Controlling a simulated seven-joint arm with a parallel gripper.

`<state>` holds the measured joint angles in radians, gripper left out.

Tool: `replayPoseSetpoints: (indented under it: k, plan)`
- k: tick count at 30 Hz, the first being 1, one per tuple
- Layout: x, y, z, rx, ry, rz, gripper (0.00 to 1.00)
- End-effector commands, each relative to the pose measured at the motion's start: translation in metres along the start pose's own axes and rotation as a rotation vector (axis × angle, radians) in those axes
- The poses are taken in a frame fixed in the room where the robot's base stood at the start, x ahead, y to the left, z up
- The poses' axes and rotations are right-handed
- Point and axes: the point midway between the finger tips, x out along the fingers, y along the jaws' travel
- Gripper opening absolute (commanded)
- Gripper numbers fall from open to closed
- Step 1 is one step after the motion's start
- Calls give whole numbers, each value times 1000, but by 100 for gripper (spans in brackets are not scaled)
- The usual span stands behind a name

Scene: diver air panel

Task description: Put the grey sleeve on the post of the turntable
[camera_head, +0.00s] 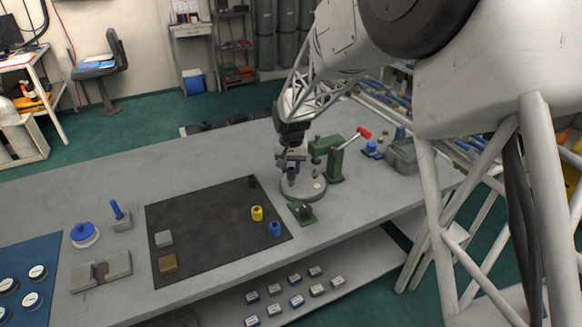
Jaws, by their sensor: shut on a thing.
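The turntable (303,192) is a pale round disc on the bench, beside a green press. My gripper (291,165) is above the left part of the disc, pointing down. It is shut on a small grey piece, which I take to be the grey sleeve (291,176). The sleeve is close over the disc; I cannot tell whether it touches. The turntable's post is not clearly made out and may be hidden behind the gripper and sleeve.
The green press (328,158) with a red-ended lever stands just right of my gripper. A dark mat (205,235) to the left holds a black sleeve (252,182), a yellow sleeve (257,213), a blue sleeve (275,229) and blocks. A small green fixture (302,212) sits in front.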

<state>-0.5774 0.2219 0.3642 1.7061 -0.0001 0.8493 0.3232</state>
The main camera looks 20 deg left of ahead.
Motion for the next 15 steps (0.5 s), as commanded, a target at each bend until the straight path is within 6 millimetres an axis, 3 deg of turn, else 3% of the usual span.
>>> replayPoseSetpoints:
  k: [15]
  plan:
    - [5, 0, 0, 0, 0, 0, 10]
